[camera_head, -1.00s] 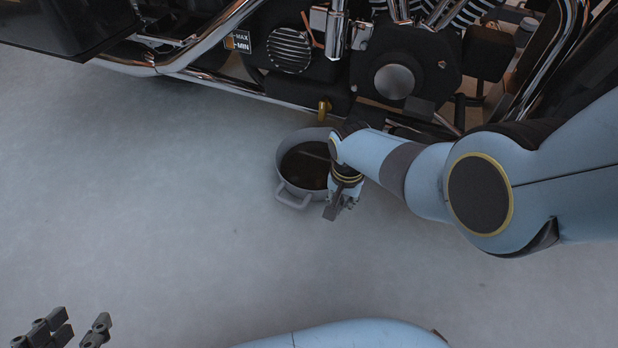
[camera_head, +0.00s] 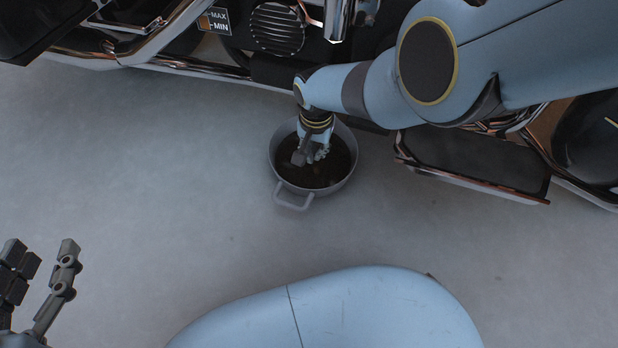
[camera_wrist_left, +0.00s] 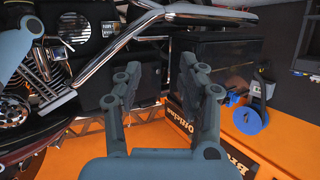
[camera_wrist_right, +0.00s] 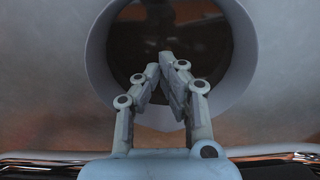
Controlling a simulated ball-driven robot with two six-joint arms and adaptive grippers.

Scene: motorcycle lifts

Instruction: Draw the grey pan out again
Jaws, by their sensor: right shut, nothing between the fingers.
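The grey pan (camera_head: 285,183) stands on the floor beside the motorcycle, with dark liquid inside and a loop handle (camera_head: 293,201) toward the front. My right gripper (camera_head: 306,158) is over the pan's opening in the head view. In the right wrist view my right gripper (camera_wrist_right: 167,60) is shut and empty, its fingertips in front of the dark liquid, with the round pan wall (camera_wrist_right: 245,45) around it. I cannot tell whether it touches the liquid. My left gripper (camera_head: 45,275) is at the lower left of the head view. In the left wrist view (camera_wrist_left: 165,75) its fingers are apart and empty.
The motorcycle (camera_head: 275,25) spans the back, its chrome pipe (camera_head: 150,40) low above the floor. A dark footboard (camera_head: 475,165) juts out right of the pan. Open pale floor (camera_head: 150,170) lies in front and left. A blue tape roll (camera_wrist_left: 249,119) shows in the left wrist view.

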